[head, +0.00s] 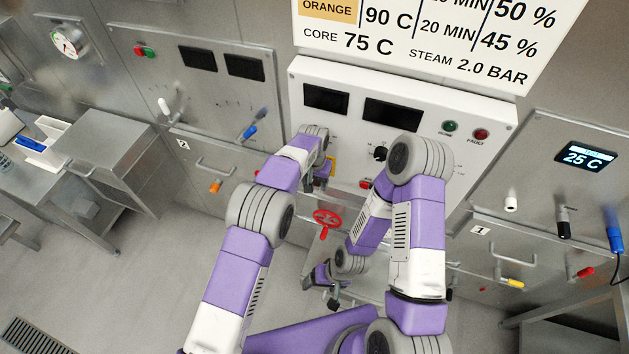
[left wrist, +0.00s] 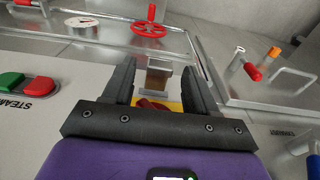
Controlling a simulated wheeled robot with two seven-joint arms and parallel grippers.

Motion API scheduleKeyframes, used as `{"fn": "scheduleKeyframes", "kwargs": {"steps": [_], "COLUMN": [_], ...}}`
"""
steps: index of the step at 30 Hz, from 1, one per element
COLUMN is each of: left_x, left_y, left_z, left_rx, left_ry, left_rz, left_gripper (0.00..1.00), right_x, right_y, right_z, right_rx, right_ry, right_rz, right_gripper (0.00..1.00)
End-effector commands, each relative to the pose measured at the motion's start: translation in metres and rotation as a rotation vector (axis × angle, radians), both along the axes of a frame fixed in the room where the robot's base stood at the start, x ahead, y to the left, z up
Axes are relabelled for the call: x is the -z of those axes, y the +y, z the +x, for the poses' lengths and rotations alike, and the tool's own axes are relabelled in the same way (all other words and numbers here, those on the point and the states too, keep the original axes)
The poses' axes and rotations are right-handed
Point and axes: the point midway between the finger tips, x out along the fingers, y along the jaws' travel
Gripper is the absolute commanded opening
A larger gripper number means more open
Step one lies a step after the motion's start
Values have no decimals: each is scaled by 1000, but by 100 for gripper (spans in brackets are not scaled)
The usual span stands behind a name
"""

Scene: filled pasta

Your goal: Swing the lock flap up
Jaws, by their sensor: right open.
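My left gripper (head: 322,178) is at the lower left of the white control panel, largely hidden behind its own wrist. In the left wrist view its two dark fingers (left wrist: 158,85) stand apart. A small grey-brown plate (left wrist: 158,82), perhaps the lock flap, shows between the fingers, with a yellow plate (left wrist: 172,106) and a red part (left wrist: 150,103) below it. I cannot tell whether the fingers touch it. The yellow plate also shows in the head view (head: 332,166). My right gripper (head: 334,301) is open and low, below the red handwheel, apart from the panel.
The red handwheel (head: 327,222) sits below the panel; it also shows in the left wrist view (left wrist: 149,28). Green and red buttons (left wrist: 24,84) are beside my left gripper. A cabinet (head: 92,160) stands at left.

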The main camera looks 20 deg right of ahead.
Motion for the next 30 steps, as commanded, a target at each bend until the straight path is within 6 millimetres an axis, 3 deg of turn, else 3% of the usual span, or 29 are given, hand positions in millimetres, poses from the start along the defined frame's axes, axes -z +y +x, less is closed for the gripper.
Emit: {"fn": "scheduleKeyframes", "kwargs": {"steps": [14,30], "left_x": [1,18], "left_y": [0,5], "left_z": [-1,-9], "left_rx": [0,0], "left_ry": [-14,-226], "left_rz": [-11,-153], "left_gripper": [57,57], "right_x": [3,39], "right_y": [0,0], "right_z": [0,0], "right_rx": [0,0], "right_ry": [0,0], "right_rz": [0,0], "right_gripper": [81,81]}}
